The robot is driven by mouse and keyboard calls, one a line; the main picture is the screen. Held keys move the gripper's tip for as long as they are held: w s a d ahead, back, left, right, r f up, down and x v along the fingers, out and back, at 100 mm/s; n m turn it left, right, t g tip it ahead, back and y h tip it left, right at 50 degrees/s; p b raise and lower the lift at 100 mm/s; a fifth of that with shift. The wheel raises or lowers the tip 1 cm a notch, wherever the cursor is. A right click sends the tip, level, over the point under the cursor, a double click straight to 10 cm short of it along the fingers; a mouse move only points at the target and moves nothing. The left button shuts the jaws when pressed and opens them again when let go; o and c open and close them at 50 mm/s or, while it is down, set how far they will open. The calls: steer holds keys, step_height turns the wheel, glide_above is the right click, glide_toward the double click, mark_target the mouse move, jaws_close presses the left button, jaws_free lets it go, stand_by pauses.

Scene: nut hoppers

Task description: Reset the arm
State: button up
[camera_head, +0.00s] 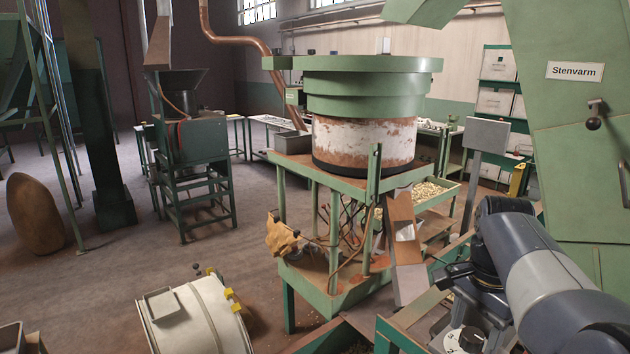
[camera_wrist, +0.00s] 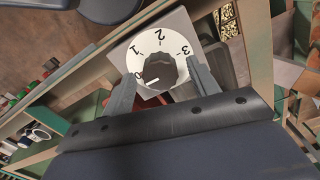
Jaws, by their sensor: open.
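My gripper (camera_wrist: 160,70) is open in the wrist view, with one finger on each side of a dark knob (camera_wrist: 159,69). I cannot tell whether the fingers touch it. The knob sits on a white round dial (camera_wrist: 160,46) marked 0, 1, 2 and 3, on a grey plate. The knob's white mark points toward the 0. In the head view my arm (camera_head: 550,280) reaches in from the lower right, and the white dial (camera_head: 452,340) shows in part below it. The fingertips are hard to make out there.
A green hopper machine (camera_head: 367,65) on a green frame stands in the middle. A green housing labelled Stenvarm (camera_head: 575,130) rises close by my arm at right. A white drum (camera_head: 195,318) stands at lower left. Open floor (camera_head: 120,270) lies on the left.

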steer(key=m+b, duration=0.2)
steer(key=m, duration=0.2)
steer(key=shift+m, duration=0.4)
